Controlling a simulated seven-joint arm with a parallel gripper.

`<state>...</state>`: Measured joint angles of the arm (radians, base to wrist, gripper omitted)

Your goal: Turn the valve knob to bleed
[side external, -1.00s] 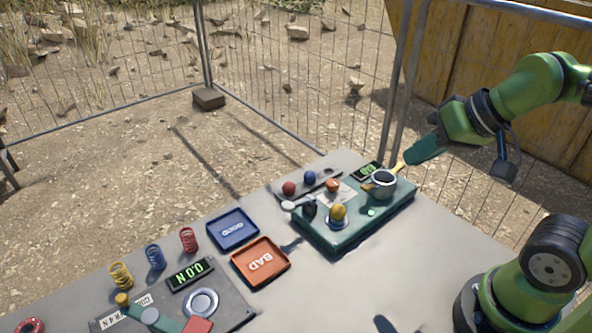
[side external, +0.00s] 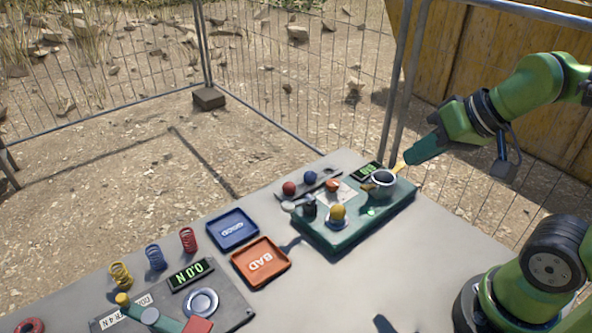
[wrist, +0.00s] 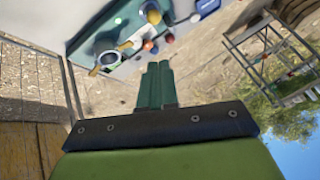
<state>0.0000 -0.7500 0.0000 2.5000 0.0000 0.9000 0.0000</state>
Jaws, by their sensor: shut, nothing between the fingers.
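My gripper (side external: 410,157) hangs at the right of the green tank unit (side external: 345,238), above its back right corner. In the wrist view its two teal fingers (wrist: 157,84) lie together, with nothing between them. A small orange knob-like piece (side external: 333,186) sits on a pale plate (side external: 347,197) on the unit. A small black knob-like piece (side external: 310,208) stands at the unit's left end, beside a pale round-ended part (side external: 289,206). I cannot tell which of these is the valve knob, and no bleed mark is readable. My gripper is apart from both.
A grey cup (side external: 383,184) with a yellow stick across it stands near my gripper. A yellow ball (side external: 338,212) sits at the unit's front. Red (side external: 289,188) and blue balls (side external: 310,177) lie behind. Blue (side external: 232,244) and orange trays (side external: 288,264) are left; the table's front right is clear.

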